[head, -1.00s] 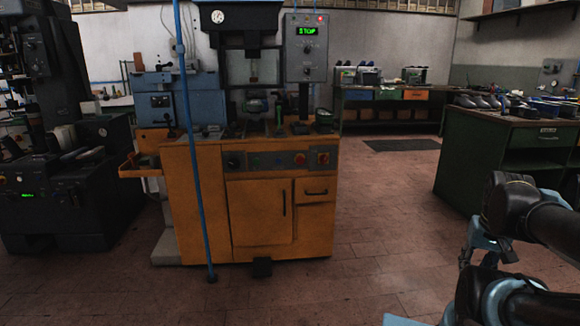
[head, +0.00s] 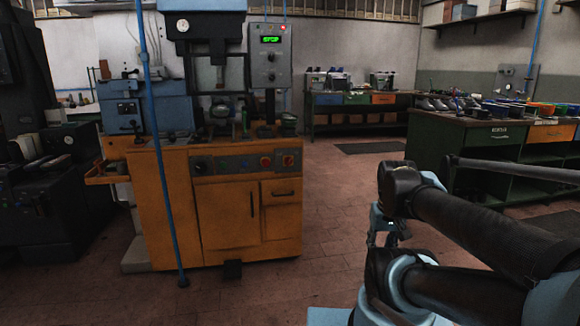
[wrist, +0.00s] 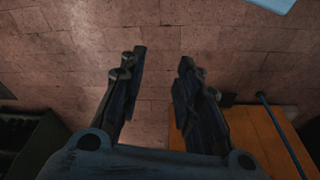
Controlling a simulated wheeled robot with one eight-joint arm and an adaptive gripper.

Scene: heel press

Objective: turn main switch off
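The press stands on an orange cabinet (head: 150,205) at left centre in the head view. Its front panel holds a red rotary knob (head: 288,160) at the right end, an orange-red button (head: 265,161) beside it, and a dark knob (head: 200,167) at the left. I see no readable label marking the main switch. My gripper (head: 384,236) hangs low, right of the cabinet and apart from it. In the wrist view my gripper (wrist: 162,56) has its fingers apart with nothing between them, over the floor.
A blue pole (head: 163,150) stands before the cabinet. The control box (head: 270,55) has a lit green display and a red light. A green workbench (head: 490,140) stands at right. A dark machine (head: 45,200) is at left. Open floor lies between cabinet and workbench.

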